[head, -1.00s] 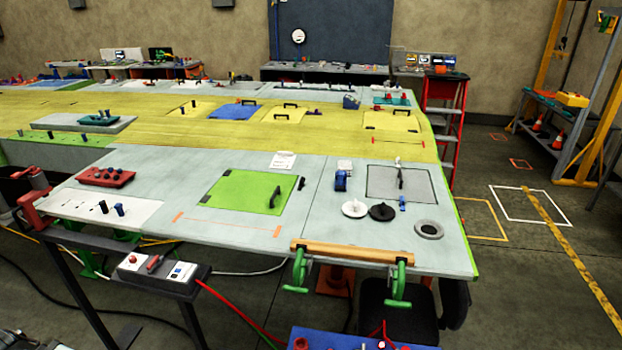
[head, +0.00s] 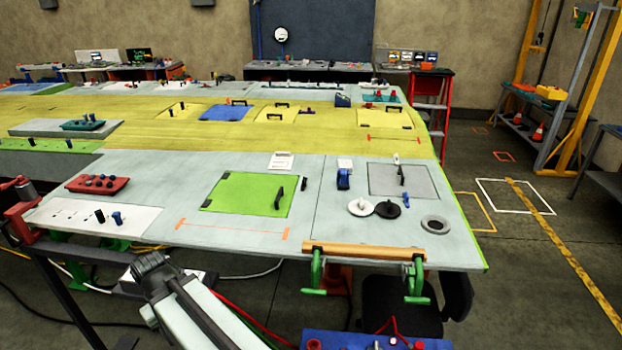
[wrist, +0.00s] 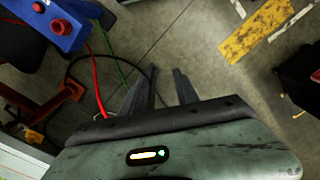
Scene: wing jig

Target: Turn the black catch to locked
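Two dark things could be the black catch, and I cannot tell which. One is a round black disc (head: 388,209) with a small raised grip, on the pale panel beside a white disc (head: 361,207). The other is a small black piece (head: 303,184) at the right edge of the green hatch (head: 240,193). The setting of either is too small to read. My gripper (wrist: 160,88) shows in the wrist view with its two dark fingers apart, over the floor. Nothing shows between them. It is away from the wing top and not visible in the head view.
A wooden bar (head: 362,250) with green clamps (head: 414,280) runs along the front edge. A blue box (head: 375,340) stands before it; it also shows in the wrist view (wrist: 57,28). A grey ring (head: 435,225) and blue piece (head: 343,179) lie near the discs.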

